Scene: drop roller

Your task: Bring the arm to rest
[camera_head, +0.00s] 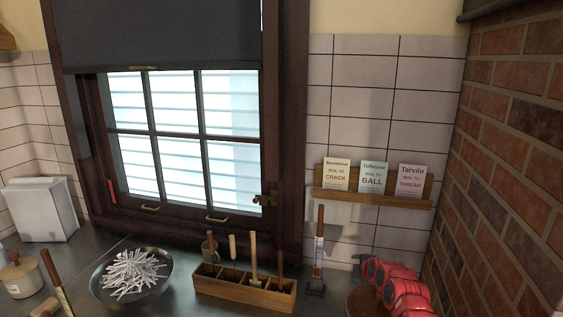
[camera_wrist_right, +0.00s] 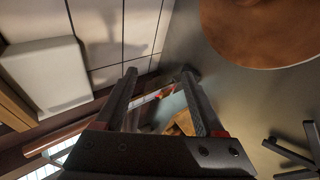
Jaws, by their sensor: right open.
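My right gripper (camera_wrist_right: 158,82) shows in the right wrist view with its two dark fingers apart. The gap between the fingertips looks empty. Beyond the fingers, a white strip with a brown handle runs across; it looks like the upright wooden-handled tool (camera_head: 319,250) in the head view, and I cannot tell its distance from the fingers. My red right arm (camera_head: 395,285) is at the lower right of the head view, beside the brick wall. My left gripper is in neither view.
A wooden box with compartments (camera_head: 240,291) holds upright handled tools. A metal bowl (camera_head: 101,291) holds white sticks. Three cards stand on a wall shelf (camera_head: 372,201). A round brown surface (camera_wrist_right: 260,30) is close to the right gripper. The brick wall (camera_head: 510,160) bounds the right.

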